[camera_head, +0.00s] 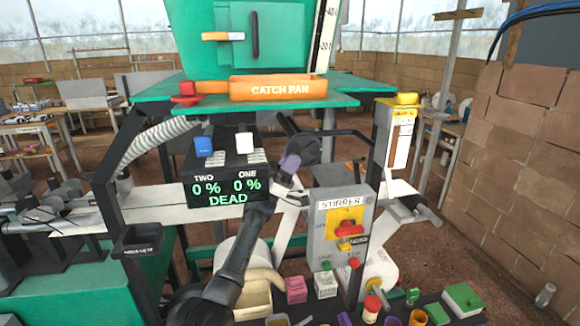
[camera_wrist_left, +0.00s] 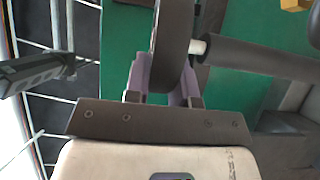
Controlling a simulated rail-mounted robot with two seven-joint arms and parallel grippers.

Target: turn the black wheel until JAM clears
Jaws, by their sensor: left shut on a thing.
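The black wheel (camera_head: 307,150) shows as a dark disc behind the display box, right of its top. My left gripper (camera_head: 290,163), with purple fingers, is at the wheel's left edge. In the left wrist view the wheel (camera_wrist_left: 173,35) is seen nearly edge-on, its rim between the purple fingers of my left gripper (camera_wrist_left: 163,80). The gripper is shut on the rim. A dark shaft runs right from the wheel. The display box (camera_head: 226,178) reads TWO 0 %, ONE 0 % and DEAD; I see no JAM word. My right gripper is not in view.
A grey STIRRER box (camera_head: 340,228) with a red knob stands right of my left arm. An orange CATCH PAN (camera_head: 279,89) sits on a green shelf (camera_head: 345,101) above the wheel. Small boxes and cups crowd the bench below. A brick wall (camera_head: 530,170) stands at right.

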